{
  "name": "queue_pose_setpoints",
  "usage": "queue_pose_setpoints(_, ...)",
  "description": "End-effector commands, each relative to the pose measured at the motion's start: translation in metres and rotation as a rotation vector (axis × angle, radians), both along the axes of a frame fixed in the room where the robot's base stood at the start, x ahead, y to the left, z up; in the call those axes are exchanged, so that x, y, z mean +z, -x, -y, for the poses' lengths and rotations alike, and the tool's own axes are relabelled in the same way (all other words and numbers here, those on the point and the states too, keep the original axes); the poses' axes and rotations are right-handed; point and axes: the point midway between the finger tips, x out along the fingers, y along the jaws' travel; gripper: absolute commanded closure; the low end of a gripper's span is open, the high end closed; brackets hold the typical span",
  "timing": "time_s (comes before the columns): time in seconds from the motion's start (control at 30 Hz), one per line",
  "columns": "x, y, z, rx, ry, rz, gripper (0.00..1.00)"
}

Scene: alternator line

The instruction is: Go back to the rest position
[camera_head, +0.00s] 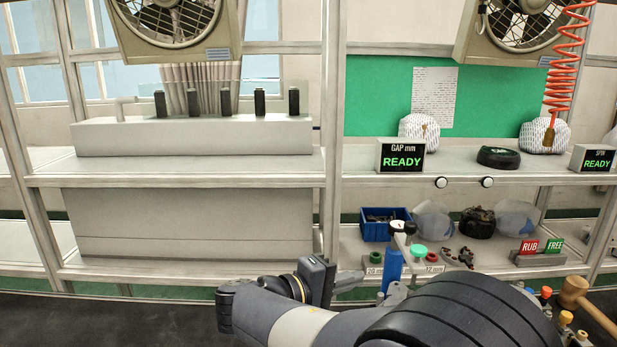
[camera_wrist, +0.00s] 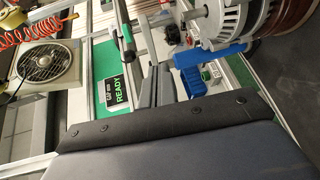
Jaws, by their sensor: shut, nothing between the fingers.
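My gripper (camera_head: 350,281) reaches over the front of the bench in the head view, partly hidden behind my own arm. In the wrist view, its two dark fingers (camera_wrist: 157,86) lie close together, with nothing held between them. A silver alternator body (camera_wrist: 222,20) shows at the upper right of the wrist view, with a blue part (camera_wrist: 213,54) below it. The alternator is cut by the picture edge and sits apart from the fingers.
A rack holds a GAP display (camera_head: 402,158) reading READY, and a second display (camera_head: 591,159). Below are a blue bin (camera_head: 376,231), a blue upright tool (camera_head: 392,268) close by my gripper, and RUB/FREE signs (camera_head: 540,247). A mallet (camera_head: 575,291) lies right. The dark bench (camera_head: 110,322) is clear at left.

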Motion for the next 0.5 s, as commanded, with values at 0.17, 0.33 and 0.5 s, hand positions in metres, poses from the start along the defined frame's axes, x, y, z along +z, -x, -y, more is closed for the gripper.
queue_pose_setpoints(0.17,0.001,0.008,0.017,-0.022,-0.046,-0.045,1.0)
queue_pose_setpoints(0.33,-0.001,0.01,0.021,-0.028,-0.063,-0.063,1.0)
queue_pose_setpoints(0.5,-0.002,0.011,0.022,-0.029,-0.065,-0.064,1.0)
